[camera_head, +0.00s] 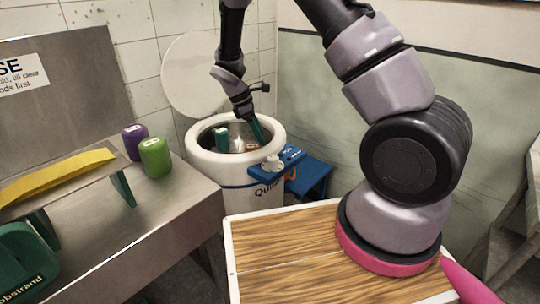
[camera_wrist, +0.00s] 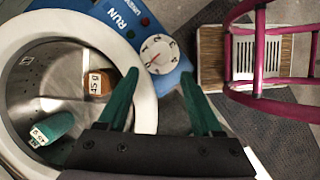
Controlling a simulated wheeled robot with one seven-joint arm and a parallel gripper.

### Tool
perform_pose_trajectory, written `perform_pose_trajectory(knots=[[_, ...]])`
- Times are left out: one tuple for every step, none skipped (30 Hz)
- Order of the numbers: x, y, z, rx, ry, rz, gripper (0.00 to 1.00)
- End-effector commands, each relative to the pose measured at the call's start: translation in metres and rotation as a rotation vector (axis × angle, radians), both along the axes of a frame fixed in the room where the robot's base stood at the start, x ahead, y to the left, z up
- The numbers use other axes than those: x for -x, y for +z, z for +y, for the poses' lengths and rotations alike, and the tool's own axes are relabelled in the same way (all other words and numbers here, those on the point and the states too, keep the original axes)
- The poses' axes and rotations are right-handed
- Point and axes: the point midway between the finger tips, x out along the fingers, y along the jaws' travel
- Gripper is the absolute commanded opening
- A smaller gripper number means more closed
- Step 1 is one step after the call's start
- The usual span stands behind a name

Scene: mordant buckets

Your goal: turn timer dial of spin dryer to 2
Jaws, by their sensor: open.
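The spin dryer (camera_head: 250,190) is a white round tub with its lid raised behind it. Its blue control panel (camera_head: 290,158) is on the right side. The white timer dial (camera_wrist: 159,53) shows on that panel in the wrist view, with small marks around its face; I cannot read its setting. The dial (camera_head: 272,163) also shows in the head view. My gripper (camera_wrist: 160,85) is open and empty, its green fingers apart over the tub rim and the panel edge. The dial appears between and beyond the fingertips, apart from them.
Inside the drum are a teal labelled item (camera_wrist: 52,128) and a brown labelled item (camera_wrist: 99,83). A steel counter (camera_head: 150,235) on the left holds purple (camera_head: 134,141) and green (camera_head: 155,157) containers. A wood-topped surface (camera_head: 290,265) stands in front. A magenta-framed object (camera_wrist: 262,70) is beyond the panel.

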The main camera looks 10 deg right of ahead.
Motion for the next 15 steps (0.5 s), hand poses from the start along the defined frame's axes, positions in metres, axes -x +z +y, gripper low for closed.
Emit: perform_pose_trajectory(knots=[[0.001, -0.006, -0.003, 0.002, -0.002, 0.003, 0.67], [0.002, -0.01, -0.005, 0.002, -0.002, 0.004, 0.67], [0.002, -0.016, -0.008, 0.002, -0.002, 0.004, 0.67], [0.003, -0.021, -0.01, 0.004, -0.003, 0.003, 0.67], [0.003, -0.027, -0.013, 0.003, -0.003, 0.003, 0.67], [0.003, -0.034, -0.016, 0.003, -0.006, 0.004, 0.67], [0.004, -0.04, -0.018, 0.002, -0.005, 0.002, 0.67], [0.004, -0.045, -0.02, 0.003, -0.005, 0.003, 0.67], [0.004, -0.052, -0.023, 0.003, -0.004, 0.003, 0.67], [0.005, -0.057, -0.025, 0.002, -0.005, 0.002, 0.67], [0.005, -0.062, -0.027, 0.002, -0.005, 0.002, 0.67], [0.006, -0.068, -0.029, 0.002, -0.006, 0.003, 0.67], [0.006, -0.072, -0.031, 0.002, -0.005, 0.002, 0.67], [0.006, -0.076, -0.033, 0.002, -0.005, 0.002, 0.67], [0.006, -0.081, -0.035, 0.002, -0.005, 0.002, 0.67]])
